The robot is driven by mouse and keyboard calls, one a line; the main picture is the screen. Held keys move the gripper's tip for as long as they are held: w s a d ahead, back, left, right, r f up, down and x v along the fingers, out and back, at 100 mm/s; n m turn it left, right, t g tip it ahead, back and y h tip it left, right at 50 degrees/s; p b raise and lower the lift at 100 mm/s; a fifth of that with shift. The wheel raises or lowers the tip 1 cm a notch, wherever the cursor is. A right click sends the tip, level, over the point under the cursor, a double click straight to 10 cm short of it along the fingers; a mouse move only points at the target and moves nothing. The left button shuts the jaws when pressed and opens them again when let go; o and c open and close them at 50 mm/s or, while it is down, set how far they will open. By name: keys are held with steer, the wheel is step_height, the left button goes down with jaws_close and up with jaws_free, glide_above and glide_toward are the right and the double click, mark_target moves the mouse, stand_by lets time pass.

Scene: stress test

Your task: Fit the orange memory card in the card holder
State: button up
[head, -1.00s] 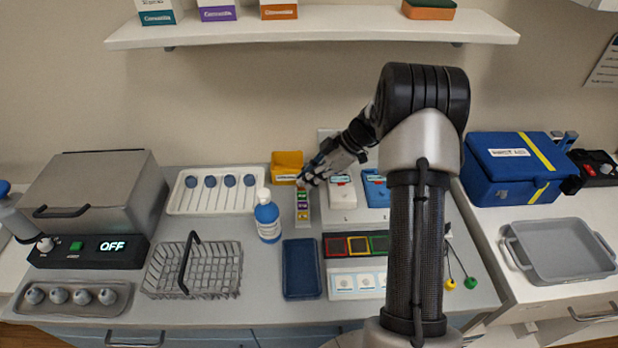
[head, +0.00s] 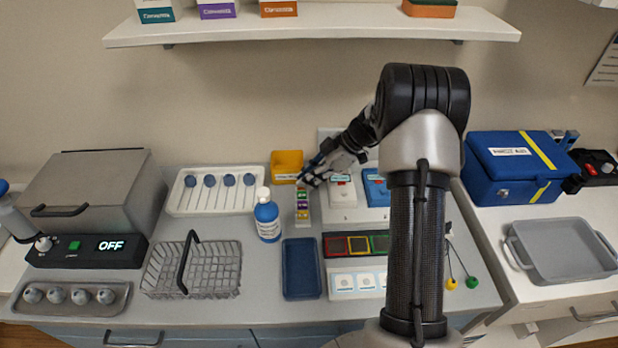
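My gripper (head: 309,177) is at the back middle of the counter, over the far end of a narrow pale strip (head: 302,222). The strip carries a row of small coloured pieces, green, purple and yellow among them. The fingers are small and partly overlap the strip's far end; I cannot tell whether they are open or hold anything. A dark panel (head: 324,246) with red, orange and green framed squares lies nearer the front, partly behind my arm. I cannot tell for sure which of these is the card holder. The orange memory card cannot be made out with certainty.
A yellow-orange bin (head: 287,162) stands just behind my gripper. A blue-labelled bottle (head: 267,217) stands left of the strip, and a dark blue tray (head: 301,270) lies in front. A white device (head: 341,192) is to the right. A wire basket (head: 215,270) is front left.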

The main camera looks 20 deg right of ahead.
steer(key=shift+o, duration=0.2)
steer(key=shift+r, duration=0.15)
step_height(320, 180, up, 4)
steer(key=shift+f+p, duration=0.1)
steer(key=shift+p, duration=0.25)
stand_by(0.7)
steer(key=shift+o, duration=0.5)
steer(key=o, duration=0.5)
steer(key=shift+r, duration=1.5)
